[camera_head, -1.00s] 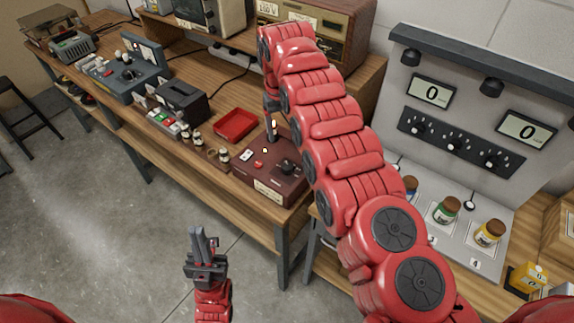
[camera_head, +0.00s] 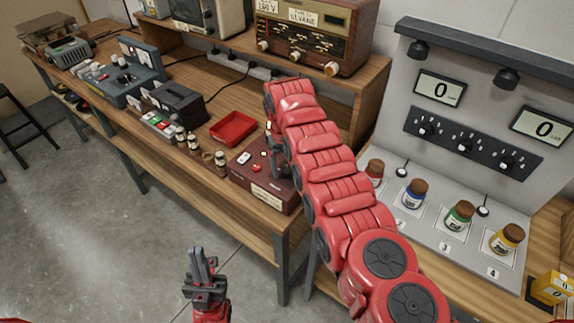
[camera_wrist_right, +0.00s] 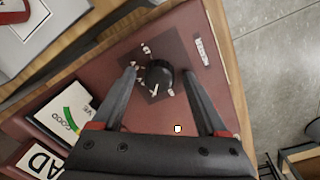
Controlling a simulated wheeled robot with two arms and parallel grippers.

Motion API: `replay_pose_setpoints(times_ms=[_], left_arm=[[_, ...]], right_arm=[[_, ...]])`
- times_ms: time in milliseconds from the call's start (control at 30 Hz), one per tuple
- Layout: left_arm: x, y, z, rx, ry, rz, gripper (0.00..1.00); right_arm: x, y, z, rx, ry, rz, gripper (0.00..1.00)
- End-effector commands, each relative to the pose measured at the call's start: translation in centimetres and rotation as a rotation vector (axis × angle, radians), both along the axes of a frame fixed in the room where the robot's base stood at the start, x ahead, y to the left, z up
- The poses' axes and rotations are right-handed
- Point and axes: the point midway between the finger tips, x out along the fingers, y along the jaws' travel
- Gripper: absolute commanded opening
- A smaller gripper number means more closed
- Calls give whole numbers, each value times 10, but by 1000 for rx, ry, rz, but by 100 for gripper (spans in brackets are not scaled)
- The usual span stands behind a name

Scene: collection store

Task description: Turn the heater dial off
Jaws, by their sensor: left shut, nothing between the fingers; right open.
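The dark red heater box (camera_head: 268,191) sits at the near edge of the wooden bench, with a label on its front. Its black dial (camera_wrist_right: 159,75) shows in the right wrist view, on a dark square plate with small white markings around it. A white mark on the dial points toward the lower left of that view. My right gripper (camera_wrist_right: 157,72) is open, with a finger on either side of the dial; I cannot tell whether they touch it. In the head view my right gripper (camera_head: 278,165) hides the dial. My left gripper (camera_head: 198,260) is shut and empty, away from the bench.
A red tray (camera_head: 233,129) and small bottles (camera_head: 192,142) stand left of the box. A radio (camera_head: 312,35) is on the shelf behind. Coloured jars (camera_head: 459,215) stand on the panel at the right. The floor in front is clear.

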Motion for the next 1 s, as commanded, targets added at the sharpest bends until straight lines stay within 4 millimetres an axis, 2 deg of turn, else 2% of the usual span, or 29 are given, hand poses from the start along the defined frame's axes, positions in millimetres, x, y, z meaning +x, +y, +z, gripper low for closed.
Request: replay_pose_setpoints(times_ms=[167, 567, 1000], left_arm=[[0, 0, 0, 0, 0, 0, 0], [0, 0, -1, 0, 0, 0, 0], [0, 0, -4, 0, 0, 0, 0]], right_arm=[[0, 0, 0, 0, -1, 0, 74], [0, 0, 0, 1, -2, -1, 2], [1, -1, -2, 0, -2, 69, 0]])
